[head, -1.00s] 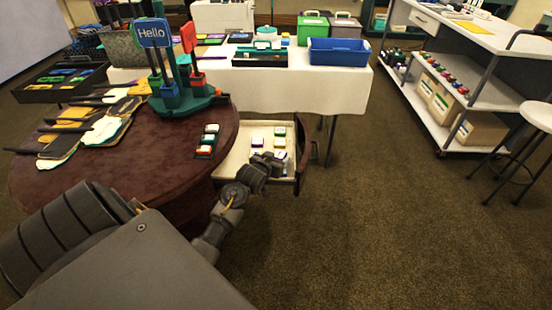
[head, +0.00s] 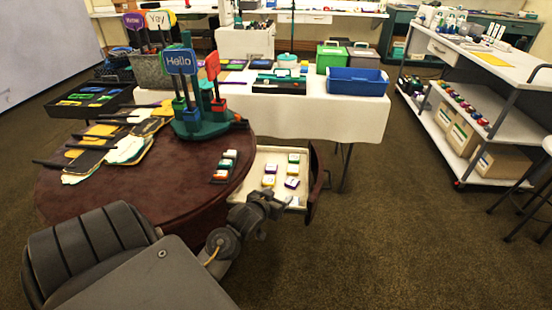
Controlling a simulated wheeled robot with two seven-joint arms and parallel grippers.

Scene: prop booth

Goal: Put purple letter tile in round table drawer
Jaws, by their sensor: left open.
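The round table (head: 120,185) has a dark reddish-brown top. Its cream drawer (head: 262,156) stands pulled out on the right side, with a dark curved front (head: 315,182). A purple-edged letter tile (head: 291,183) lies slightly turned in the drawer, near the front and the near side. Other tiles lie with it, among them a yellow one (head: 268,181) and a green one (head: 294,158). My left gripper (head: 274,208) is open and empty at the drawer's near edge, apart from the purple tile. It hides part of that edge. My right gripper is not in view.
A short row of tiles (head: 225,166) lies on the tabletop beside the drawer. A green stand (head: 207,122) with signs and several paddles (head: 115,148) occupy the table's far side. A white-clothed table (head: 325,115) stands behind. The floor right of the drawer is clear.

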